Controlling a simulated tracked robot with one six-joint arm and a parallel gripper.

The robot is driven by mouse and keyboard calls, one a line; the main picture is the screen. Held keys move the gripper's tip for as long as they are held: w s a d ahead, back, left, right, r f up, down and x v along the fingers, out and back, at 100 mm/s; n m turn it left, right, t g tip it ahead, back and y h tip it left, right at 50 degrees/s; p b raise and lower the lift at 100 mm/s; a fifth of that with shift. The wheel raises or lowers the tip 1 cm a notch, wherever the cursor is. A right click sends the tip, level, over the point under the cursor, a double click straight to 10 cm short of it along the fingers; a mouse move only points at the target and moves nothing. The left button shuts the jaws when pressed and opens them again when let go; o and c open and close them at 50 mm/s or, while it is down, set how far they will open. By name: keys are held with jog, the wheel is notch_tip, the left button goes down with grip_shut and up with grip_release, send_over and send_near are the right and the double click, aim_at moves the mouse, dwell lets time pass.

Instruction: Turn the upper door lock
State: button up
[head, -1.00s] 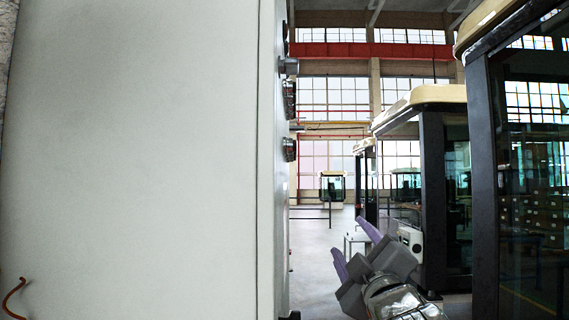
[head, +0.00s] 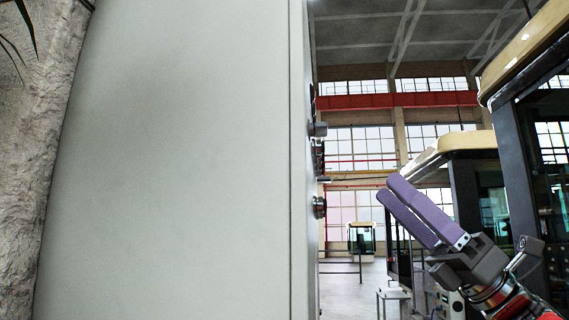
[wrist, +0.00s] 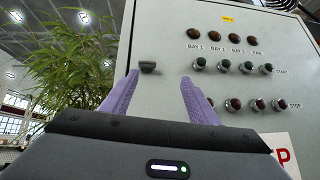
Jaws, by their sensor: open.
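A grey control cabinet (head: 185,170) fills the left of the head view, seen from its side, and its front panel (wrist: 205,100) shows in the wrist view. A small dark knob (wrist: 148,67), which looks like the upper door lock, sits near the panel's left edge. In the wrist view it appears between my fingertips, nearer the left one. My gripper (head: 391,187) has two purple fingers and is open and empty, raised in front of the panel, apart from it. It also shows in the wrist view (wrist: 159,78). No lower lock is visible.
Several indicator lamps (wrist: 221,37), green buttons (wrist: 222,66) and red buttons (wrist: 256,104) line the panel to the right of the knob. A leafy plant (wrist: 75,65) is left of the cabinet. Vehicle cabs (head: 530,150) stand at the right in the head view.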

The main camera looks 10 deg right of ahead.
aim_at(324, 133)
jog(key=n+g, duration=0.1)
jog(key=s+n+g, duration=0.1)
jog(key=n+g, duration=0.1)
jog(key=shift+s+a+f+g+y, duration=0.15)
jog(key=shift+s+f+g+y, duration=0.15)
jog(key=shift+s+f+y, duration=0.1)
jog(key=shift+w+r, duration=0.1)
jog(key=x, duration=1.3)
jog(key=shift+a+r, duration=0.25)
jog(key=shift+c, duration=0.6)
jog(key=c, duration=0.9)
